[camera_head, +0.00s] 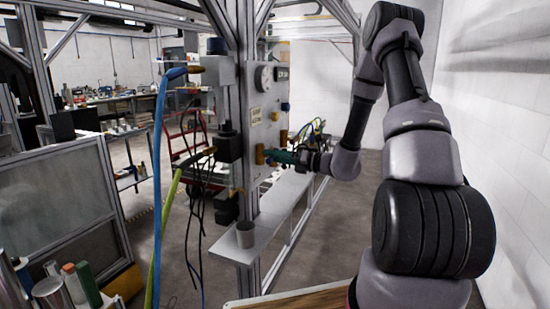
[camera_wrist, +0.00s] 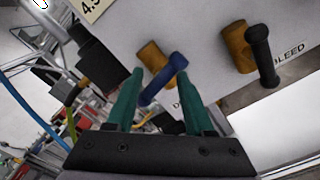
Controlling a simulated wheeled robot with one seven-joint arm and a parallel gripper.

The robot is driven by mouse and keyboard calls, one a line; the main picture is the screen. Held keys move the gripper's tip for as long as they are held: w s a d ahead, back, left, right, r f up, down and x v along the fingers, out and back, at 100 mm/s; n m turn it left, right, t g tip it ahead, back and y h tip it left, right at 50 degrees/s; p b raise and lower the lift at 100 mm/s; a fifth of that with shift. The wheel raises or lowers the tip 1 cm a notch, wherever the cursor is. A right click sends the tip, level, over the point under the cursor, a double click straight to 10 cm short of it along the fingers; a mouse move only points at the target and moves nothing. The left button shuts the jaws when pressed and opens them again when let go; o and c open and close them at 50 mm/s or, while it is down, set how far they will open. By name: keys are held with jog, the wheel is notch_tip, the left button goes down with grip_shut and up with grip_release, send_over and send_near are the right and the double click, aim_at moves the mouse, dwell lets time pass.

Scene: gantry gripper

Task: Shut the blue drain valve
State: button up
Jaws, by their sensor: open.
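The blue drain valve has a blue bar handle (camera_wrist: 163,82) on a brass body (camera_wrist: 151,56), mounted on the grey panel. In the wrist view the handle runs diagonally, from upper right to lower left. My gripper (camera_wrist: 160,76) is open, its two green fingers either side of the handle, which shows in the gap near the fingertips. I cannot tell if either finger touches it. In the head view my gripper (camera_head: 274,156) is at the panel, beside brass fittings, and the blue handle cannot be made out. The label below the handle is mostly hidden.
A second valve with a black handle (camera_wrist: 262,56) and brass body sits to the right, by a "BLEED" label. A black block (camera_wrist: 104,52) is on the left. Hoses hang left of the post.

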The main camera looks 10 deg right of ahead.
grip_shut()
dwell(1.2)
grip_release()
jog(key=shift+d, duration=0.1)
jog(key=v, duration=1)
jog(key=shift+s+d, duration=0.25)
jog(key=shift+c, duration=0.2)
